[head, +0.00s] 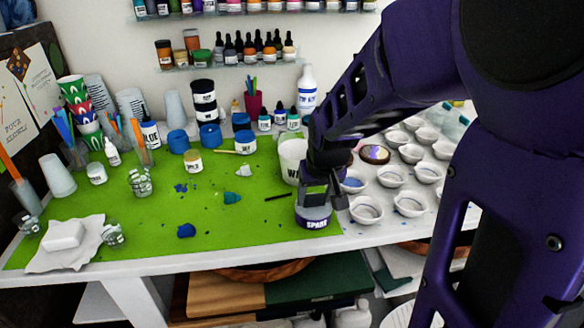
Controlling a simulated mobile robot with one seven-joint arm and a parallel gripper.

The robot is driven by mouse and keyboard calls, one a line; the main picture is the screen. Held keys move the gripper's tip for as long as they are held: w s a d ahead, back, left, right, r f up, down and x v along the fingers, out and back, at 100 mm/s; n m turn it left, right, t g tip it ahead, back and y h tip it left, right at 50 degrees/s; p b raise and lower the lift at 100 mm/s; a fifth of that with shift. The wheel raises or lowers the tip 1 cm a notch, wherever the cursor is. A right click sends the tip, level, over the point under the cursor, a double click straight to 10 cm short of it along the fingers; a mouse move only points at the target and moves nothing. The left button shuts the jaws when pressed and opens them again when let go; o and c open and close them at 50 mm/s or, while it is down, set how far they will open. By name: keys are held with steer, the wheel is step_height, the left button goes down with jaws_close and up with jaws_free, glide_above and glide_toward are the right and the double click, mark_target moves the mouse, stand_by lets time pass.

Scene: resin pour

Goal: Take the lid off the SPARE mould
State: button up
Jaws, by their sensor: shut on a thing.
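The SPARE mould (313,223) is a low round container with a dark band lettered SPARE. It stands on the green mat near the front edge of the table. My gripper (320,200) points down right over it, with its fingers at the top of the mould. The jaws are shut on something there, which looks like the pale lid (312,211). The fingers partly cover the lid. I cannot tell whether the lid is apart from the mould body.
A white tub (291,160) stands just behind my gripper. Several small white bowls (410,203) fill the right side. Blue-lidded jars (210,136) and bottles stand at the back.

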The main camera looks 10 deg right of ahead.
steer(key=shift+c, duration=0.5)
steer(key=shift+r, duration=0.1)
